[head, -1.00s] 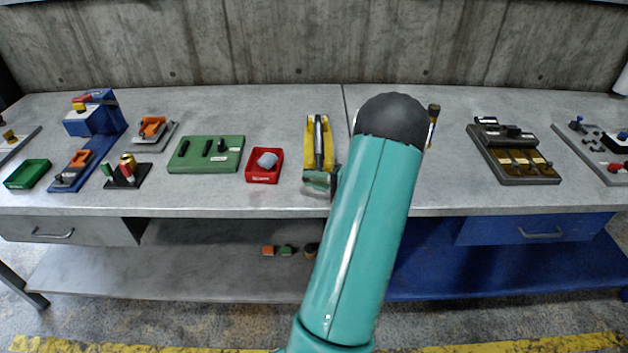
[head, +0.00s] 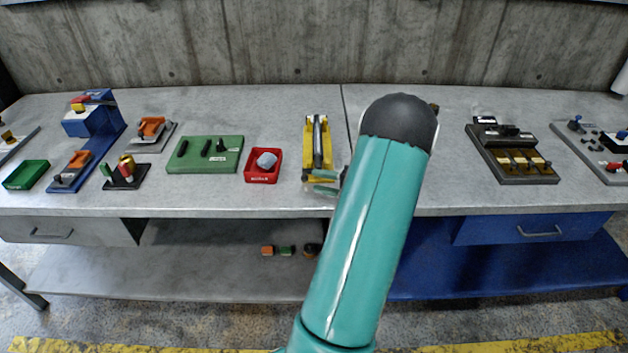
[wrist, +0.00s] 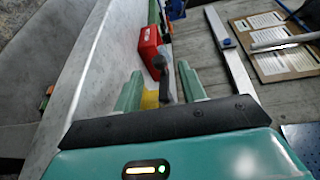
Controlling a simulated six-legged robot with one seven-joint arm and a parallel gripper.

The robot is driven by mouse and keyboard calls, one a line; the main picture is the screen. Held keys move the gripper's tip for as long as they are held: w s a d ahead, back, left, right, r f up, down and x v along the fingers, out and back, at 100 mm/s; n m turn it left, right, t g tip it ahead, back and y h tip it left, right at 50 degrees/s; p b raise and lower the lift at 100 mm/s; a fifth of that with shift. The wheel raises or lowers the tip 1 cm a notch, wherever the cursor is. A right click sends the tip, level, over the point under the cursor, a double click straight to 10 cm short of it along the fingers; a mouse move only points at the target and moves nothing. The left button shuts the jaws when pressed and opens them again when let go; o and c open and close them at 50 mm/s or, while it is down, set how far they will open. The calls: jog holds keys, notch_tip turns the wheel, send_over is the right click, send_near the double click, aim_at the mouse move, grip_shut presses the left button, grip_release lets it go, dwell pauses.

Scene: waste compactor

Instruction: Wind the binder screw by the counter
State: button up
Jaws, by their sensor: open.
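A yellow binder (head: 308,150) with a dark rod along its middle lies on the counter, left of my raised arm; I take it to hold the binder screw. My gripper (head: 326,182) is at its near end, with green fingers partly hidden by my arm. In the wrist view my gripper (wrist: 160,92) is open, its two fingers spread. A dark knobbed handle (wrist: 162,70) and a bit of yellow (wrist: 150,99) show between and just beyond them. I cannot tell whether the fingers touch the handle.
A red bin (head: 262,178) with a grey piece stands just left of the binder. A green board (head: 205,165) is further left. A dark tray (head: 515,165) sits to the right. The wrist view shows a clipboard (wrist: 272,62). The counter's front strip is mostly clear.

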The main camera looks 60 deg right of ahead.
jog(key=s, duration=1)
jog(key=shift+s+d+r, duration=0.35)
jog(key=shift+d+r, duration=0.05)
jog(key=shift+r, duration=0.05)
jog(key=shift+o, duration=0.2)
